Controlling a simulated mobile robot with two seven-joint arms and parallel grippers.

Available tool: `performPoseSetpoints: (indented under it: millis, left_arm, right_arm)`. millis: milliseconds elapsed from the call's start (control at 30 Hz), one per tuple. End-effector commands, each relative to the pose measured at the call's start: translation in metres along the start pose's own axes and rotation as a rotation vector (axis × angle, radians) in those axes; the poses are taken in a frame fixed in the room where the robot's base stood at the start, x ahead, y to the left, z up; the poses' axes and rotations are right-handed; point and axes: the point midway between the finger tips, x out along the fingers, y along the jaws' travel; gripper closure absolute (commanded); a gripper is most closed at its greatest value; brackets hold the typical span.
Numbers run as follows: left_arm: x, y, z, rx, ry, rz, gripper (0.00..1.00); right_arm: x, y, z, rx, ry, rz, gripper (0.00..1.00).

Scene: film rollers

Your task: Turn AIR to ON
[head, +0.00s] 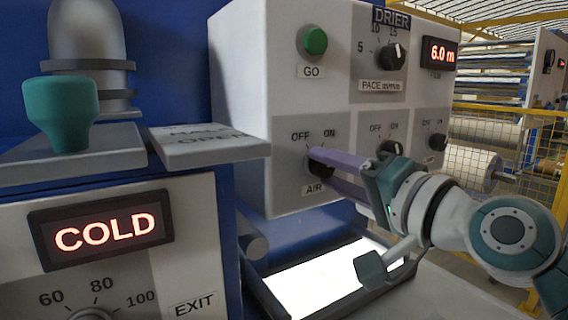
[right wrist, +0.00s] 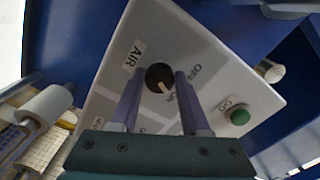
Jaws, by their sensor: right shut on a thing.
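The AIR knob (right wrist: 158,76) is a round black knob with a pale pointer line. It sits between OFF and ON on the grey drier panel, above the AIR label (head: 314,188). My right gripper (right wrist: 158,82) has its two purple fingers closed on either side of this knob. In the right wrist view the pointer line slants to the lower right; I cannot tell for sure which label it meets. In the head view my right gripper (head: 318,162) reaches in from the right and hides much of the knob. My left gripper is not in view.
A second OFF/ON knob (head: 390,150) is close beside my right gripper. The PACE knob (head: 391,57) and green GO button (head: 315,41) are above. A COLD display (head: 104,231) is at the lower left, below a teal handle (head: 62,112). A yellow fence (head: 490,150) stands at the right.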

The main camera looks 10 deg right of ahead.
Motion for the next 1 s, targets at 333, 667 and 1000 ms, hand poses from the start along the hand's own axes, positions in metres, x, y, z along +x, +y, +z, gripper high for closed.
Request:
performPoseSetpoints:
  millis: [333, 667, 1000]
  left_arm:
    - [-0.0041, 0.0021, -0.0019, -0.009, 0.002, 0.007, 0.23]
    - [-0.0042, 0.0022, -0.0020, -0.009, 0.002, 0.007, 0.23]
    - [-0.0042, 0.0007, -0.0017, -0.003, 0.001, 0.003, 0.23]
  right_arm:
    - [0.0000, -0.0006, -0.0002, 0.119, 0.000, 0.000, 1.00]
    - [0.0000, -0.0003, 0.0000, 0.136, 0.000, 0.000, 1.00]
    - [0.0000, -0.0003, 0.0000, 0.135, 0.000, 0.000, 0.35]
